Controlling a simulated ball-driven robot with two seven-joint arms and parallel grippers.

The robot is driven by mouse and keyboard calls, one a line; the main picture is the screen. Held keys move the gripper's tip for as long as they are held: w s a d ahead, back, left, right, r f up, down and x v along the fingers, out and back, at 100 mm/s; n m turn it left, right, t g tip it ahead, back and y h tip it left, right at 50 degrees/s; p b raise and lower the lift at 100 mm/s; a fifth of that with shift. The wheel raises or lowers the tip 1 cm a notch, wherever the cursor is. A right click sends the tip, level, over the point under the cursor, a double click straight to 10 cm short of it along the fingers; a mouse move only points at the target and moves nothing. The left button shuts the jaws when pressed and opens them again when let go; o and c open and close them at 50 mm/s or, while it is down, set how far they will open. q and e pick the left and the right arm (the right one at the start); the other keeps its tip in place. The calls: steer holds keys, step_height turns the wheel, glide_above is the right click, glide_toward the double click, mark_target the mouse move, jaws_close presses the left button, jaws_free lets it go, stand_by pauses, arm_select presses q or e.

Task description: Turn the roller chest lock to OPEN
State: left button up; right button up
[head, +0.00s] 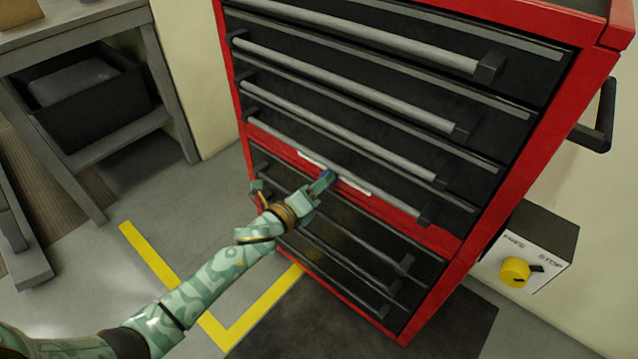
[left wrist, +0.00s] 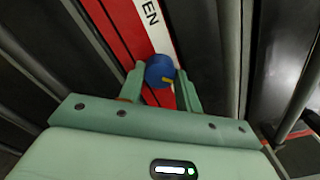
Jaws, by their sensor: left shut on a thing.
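The roller chest (head: 455,235) is red with black drawers and long grey handles. Its lock is a blue knob (left wrist: 159,70) on a white label strip (left wrist: 158,35) across a red band; the letters "EN" show on the strip in the left wrist view. A small yellow mark on the knob shows near its lower right edge. My left gripper (head: 325,181) is at the strip in the head view, and its two fingers (left wrist: 160,88) are shut on the knob, one on each side. The rest of the label wording is hidden. My right gripper is not in view.
A grey control box (head: 540,245) with a yellow knob stands right of the chest. A workbench with a black bin (head: 95,100) is at the left. Drawer handles (head: 340,125) stick out above and below the lock. Yellow tape (head: 150,255) marks the open floor.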

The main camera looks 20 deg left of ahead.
arm_select(q)
steer(key=shift+r, duration=0.2)
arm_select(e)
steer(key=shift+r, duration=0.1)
arm_select(q)
steer(key=shift+w+d+r+n+p, duration=0.15)
steer(key=shift+n+p, duration=1.45)
steer(key=shift+n, duration=2.85)
steer(key=shift+s+a+r+n+p, duration=0.1)
steer(key=shift+n+p, duration=1.5)
steer(key=shift+n, duration=2.85)
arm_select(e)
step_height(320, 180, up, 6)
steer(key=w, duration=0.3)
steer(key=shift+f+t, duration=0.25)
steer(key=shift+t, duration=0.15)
arm_select(q)
steer(key=o, duration=0.9)
steer(key=shift+o, duration=0.5)
steer(key=shift+f, duration=0.1)
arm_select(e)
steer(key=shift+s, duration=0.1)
arm_select(q)
steer(key=shift+f, duration=0.1)
